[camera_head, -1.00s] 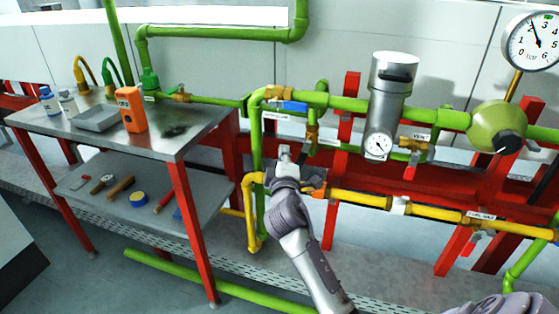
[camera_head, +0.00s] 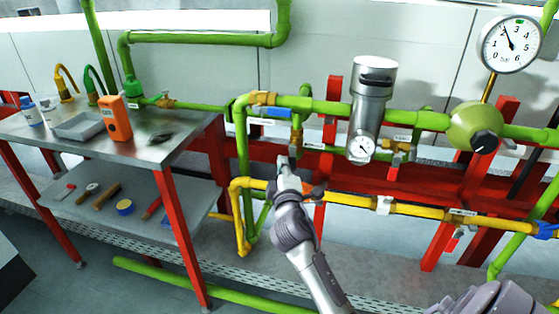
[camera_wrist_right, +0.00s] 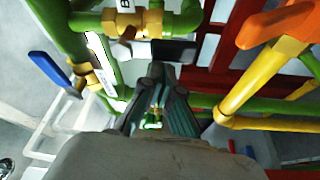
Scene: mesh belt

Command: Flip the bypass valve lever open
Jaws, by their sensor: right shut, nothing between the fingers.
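The bypass valve appears to be the small brass valve (camera_head: 297,122) on the short green branch pipe, left of the silver filter housing. In the right wrist view a brass valve (camera_wrist_right: 125,22) with a partly cut-off label starting with "B" sits at the top. A dark, flat lever-like part (camera_wrist_right: 172,50) shows just below it, beyond the fingers. My right gripper (camera_head: 285,161) is shut and empty, just below and left of the valve. In the wrist view its fingers (camera_wrist_right: 155,98) point toward the dark part; I cannot tell whether they touch.
A blue lever (camera_head: 265,112) lies along the green pipe to the left. An orange lever (camera_head: 313,191) is on the yellow pipe (camera_head: 350,199), close to my right wrist. The silver filter housing (camera_head: 373,95) stands to the right. A steel workbench (camera_head: 185,133) stands at left.

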